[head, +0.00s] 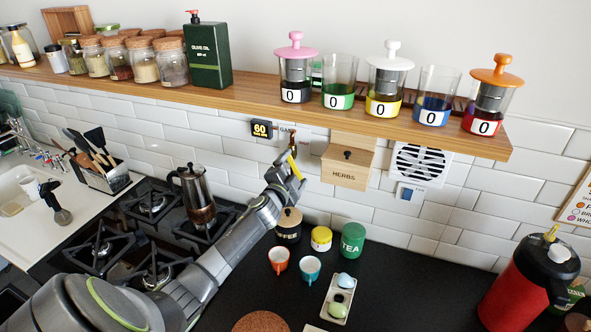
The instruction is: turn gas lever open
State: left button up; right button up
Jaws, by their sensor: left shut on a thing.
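The yellow gas lever (294,166) is on the tiled wall under the wooden shelf, below a small brass-coloured pipe fitting (293,148). It slants down and to the right. My left gripper (287,176) is at the lever and shut on it; the fingers hide part of the lever and the valve. My left arm reaches across the picture from the lower left. My right gripper is not in view.
A wooden herbs box (347,166) hangs just right of the lever. The shelf (250,92) with jars and glasses runs above. A French press (197,195) stands on the hob (118,238). Cups and tins stand on the black counter below.

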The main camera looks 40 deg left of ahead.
pick_arm(q)
jog(key=m, duration=0.2)
jog(key=a+m, duration=0.1)
jog(key=f+m, duration=0.1)
jog(key=m, duration=0.1)
jog(key=shift+s+a+m, duration=0.25)
jog(key=shift+a+m, duration=0.05)
dwell(0.4)
jog(key=o, duration=1.2)
jog(key=b+v, duration=0.2)
jog(key=v, duration=1.5)
jog(key=shift+s, duration=0.15)
jog(key=shift+d, duration=0.1)
